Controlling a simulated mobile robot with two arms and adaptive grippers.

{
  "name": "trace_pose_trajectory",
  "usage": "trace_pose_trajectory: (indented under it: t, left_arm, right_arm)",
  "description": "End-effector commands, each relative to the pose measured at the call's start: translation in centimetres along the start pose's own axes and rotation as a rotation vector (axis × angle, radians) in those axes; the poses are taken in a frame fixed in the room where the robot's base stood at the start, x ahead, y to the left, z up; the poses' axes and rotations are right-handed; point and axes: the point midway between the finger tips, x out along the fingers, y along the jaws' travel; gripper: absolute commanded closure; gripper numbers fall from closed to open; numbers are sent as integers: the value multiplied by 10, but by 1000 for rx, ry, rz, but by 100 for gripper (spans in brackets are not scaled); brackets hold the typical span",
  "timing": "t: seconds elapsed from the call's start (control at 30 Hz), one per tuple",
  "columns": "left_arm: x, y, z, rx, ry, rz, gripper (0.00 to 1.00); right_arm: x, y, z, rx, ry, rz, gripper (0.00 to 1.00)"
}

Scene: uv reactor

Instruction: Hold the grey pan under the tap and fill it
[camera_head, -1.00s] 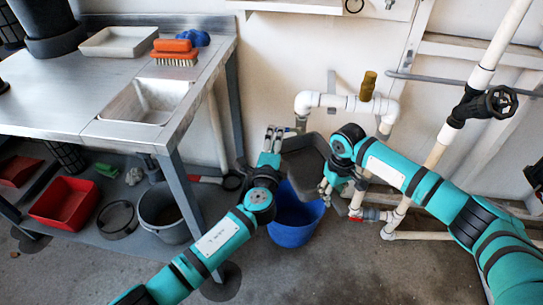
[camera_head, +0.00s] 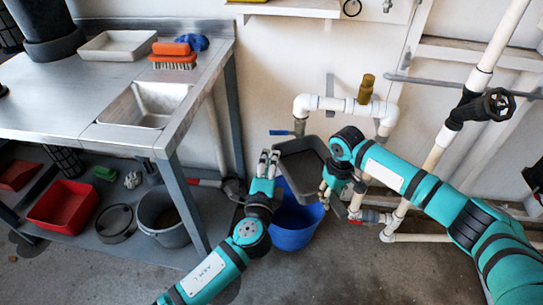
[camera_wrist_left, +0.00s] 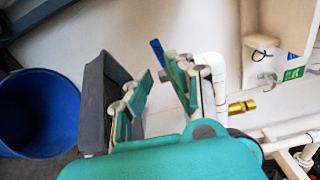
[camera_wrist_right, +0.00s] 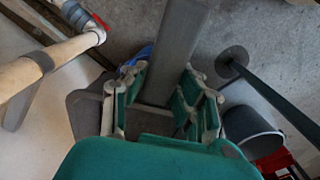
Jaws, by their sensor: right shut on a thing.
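The grey pan (camera_head: 310,153) hangs tilted below the white pipe and tap (camera_head: 300,127) in the head view. My right gripper (camera_head: 335,188) is shut on the pan's near right side; the pan's wall shows between its fingers in the right wrist view (camera_wrist_right: 172,65). The tap's blue lever (camera_head: 281,132) points left; it also shows in the left wrist view (camera_wrist_left: 158,52). My left gripper (camera_head: 268,160) is open and empty, left of the pan and below the lever. Its fingers (camera_wrist_left: 160,95) are apart. I see no water stream.
A blue bucket (camera_head: 292,222) stands on the floor under the pan. A steel sink table (camera_head: 105,130) is at left, with a red bin (camera_head: 64,207) and a grey bucket (camera_head: 164,218) on its lower shelf. Pipes with a black valve wheel (camera_head: 495,103) are at right.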

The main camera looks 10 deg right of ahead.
Motion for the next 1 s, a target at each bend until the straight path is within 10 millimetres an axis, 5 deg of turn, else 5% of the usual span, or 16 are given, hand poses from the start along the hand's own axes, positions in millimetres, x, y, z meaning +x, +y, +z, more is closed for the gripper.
trace_pose_trajectory:
  t: [0.13,0.7,1.0]
  left_arm:
    - [1,2,1,123,2,24,100]
    - [4,28,2,1008,139,194,100]
    - [2,39,-1,1328,248,226,100]
  right_arm:
    - [-2,0,-2,0,7,-1,100]
    - [-2,0,-2,0,7,-1,100]
    - [-2,0,-2,0,7,-1,100]
